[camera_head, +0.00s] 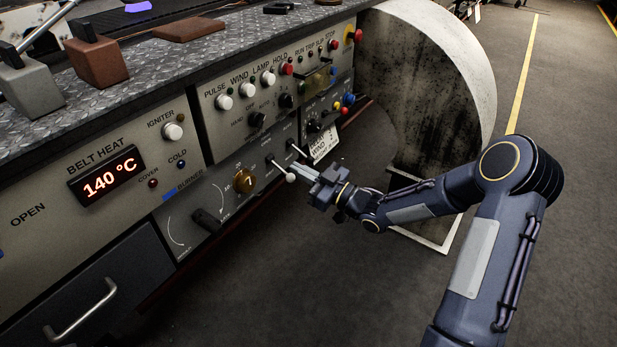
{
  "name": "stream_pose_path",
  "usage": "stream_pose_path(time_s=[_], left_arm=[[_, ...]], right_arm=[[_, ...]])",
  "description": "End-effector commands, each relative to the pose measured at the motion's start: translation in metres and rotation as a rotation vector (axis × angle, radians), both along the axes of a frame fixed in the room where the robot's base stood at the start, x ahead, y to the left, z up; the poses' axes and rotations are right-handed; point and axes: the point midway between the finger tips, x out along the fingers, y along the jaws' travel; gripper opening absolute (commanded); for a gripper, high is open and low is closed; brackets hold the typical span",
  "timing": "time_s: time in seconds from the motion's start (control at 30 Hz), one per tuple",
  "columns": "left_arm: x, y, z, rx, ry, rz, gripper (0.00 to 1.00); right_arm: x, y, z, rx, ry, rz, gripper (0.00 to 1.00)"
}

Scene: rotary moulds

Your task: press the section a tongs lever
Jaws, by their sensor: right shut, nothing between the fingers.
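Two small levers with pale ball knobs stick out of the lower grey control panel. The nearer lever (280,169) ends in a white knob, just left of my gripper's fingertips. The farther lever (297,149) stands a little up and to the right. Their labels are too small to read, so I cannot tell which one is the section A tongs lever. My right gripper (304,170) is shut and empty, its tips pointing at the panel close to both levers. I cannot tell whether it touches either one. My left gripper is not in view.
A brass knob (244,181) and a dark rotary handle (207,220) sit left of the levers. A white tag (324,143) hangs at the right. Button panels (234,126) lie above. A large round drum plate (440,70) stands behind my arm. The floor (330,290) is clear.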

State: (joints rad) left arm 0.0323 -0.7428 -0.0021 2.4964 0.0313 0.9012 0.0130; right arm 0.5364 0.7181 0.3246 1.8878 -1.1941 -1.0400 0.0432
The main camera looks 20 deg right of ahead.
Motion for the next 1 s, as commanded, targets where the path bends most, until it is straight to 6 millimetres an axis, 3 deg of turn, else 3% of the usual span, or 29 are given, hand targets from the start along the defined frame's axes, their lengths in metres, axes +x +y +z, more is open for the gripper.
stream_pose_path(time_s=[0.5, 1.0], left_arm=[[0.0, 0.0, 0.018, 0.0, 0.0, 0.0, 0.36], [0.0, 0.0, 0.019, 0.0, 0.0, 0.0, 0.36]], right_arm=[[-0.053, -0.047, -0.044, 0.004, -0.007, -0.003, 0.0], [-0.061, -0.053, -0.051, 0.003, -0.011, -0.002, 0.0]])
